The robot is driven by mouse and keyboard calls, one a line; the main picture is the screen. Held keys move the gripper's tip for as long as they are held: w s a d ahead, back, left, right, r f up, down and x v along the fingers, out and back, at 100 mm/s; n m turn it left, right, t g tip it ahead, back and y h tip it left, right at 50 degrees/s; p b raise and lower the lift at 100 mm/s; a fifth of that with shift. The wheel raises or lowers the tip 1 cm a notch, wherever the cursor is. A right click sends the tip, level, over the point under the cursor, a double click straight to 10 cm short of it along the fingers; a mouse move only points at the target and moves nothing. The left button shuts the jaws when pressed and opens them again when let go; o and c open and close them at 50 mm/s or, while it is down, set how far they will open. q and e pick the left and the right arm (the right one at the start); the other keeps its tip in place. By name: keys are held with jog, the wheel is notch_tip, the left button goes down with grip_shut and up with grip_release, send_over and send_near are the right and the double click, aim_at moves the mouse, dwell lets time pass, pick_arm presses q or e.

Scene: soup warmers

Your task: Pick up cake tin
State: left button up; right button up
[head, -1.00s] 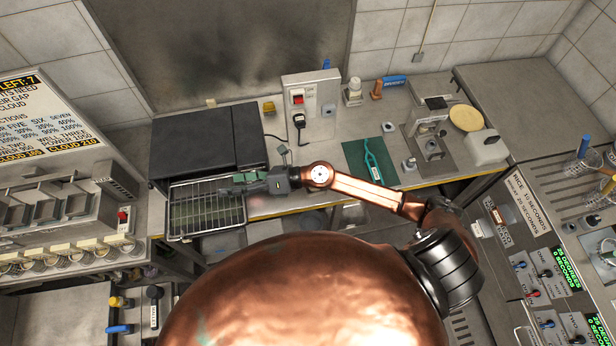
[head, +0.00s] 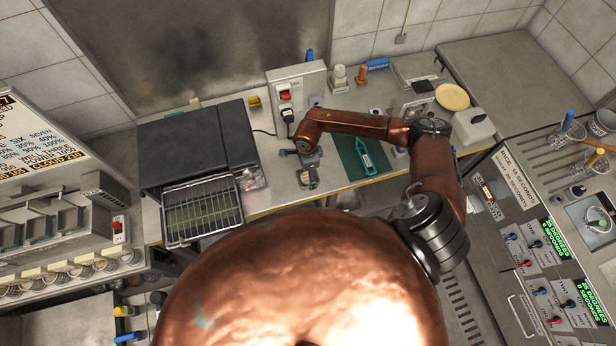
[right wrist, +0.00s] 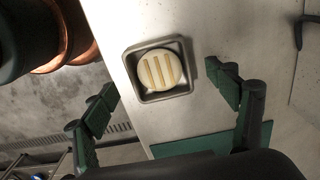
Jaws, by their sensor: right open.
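The cake tin is a small square metal tin (right wrist: 141,93) holding a round pale cake with brown stripes (right wrist: 160,70). It sits on the steel counter near its front edge, and in the head view the tin (head: 309,181) shows just below my right gripper (head: 303,161). In the right wrist view the open fingers of the right gripper (right wrist: 163,90) are spread on both sides of the tin, with gaps between. The gripper is empty and points down at the tin from above. My left gripper is not in view.
A dark oven (head: 195,145) with its wire rack (head: 203,210) out stands to the left. A green mat (head: 350,148) with a teal tool (head: 366,156) lies right of the tin. A switch box (head: 296,90) stands behind. A clear-looking small item (head: 252,179) is beside the rack.

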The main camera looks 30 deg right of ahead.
jog(key=shift+f, duration=1.55)
jog(key=shift+c, duration=0.2)
jog(key=c, duration=1.6)
jog(key=shift+r, duration=0.1)
jog(key=shift+c, duration=0.2)
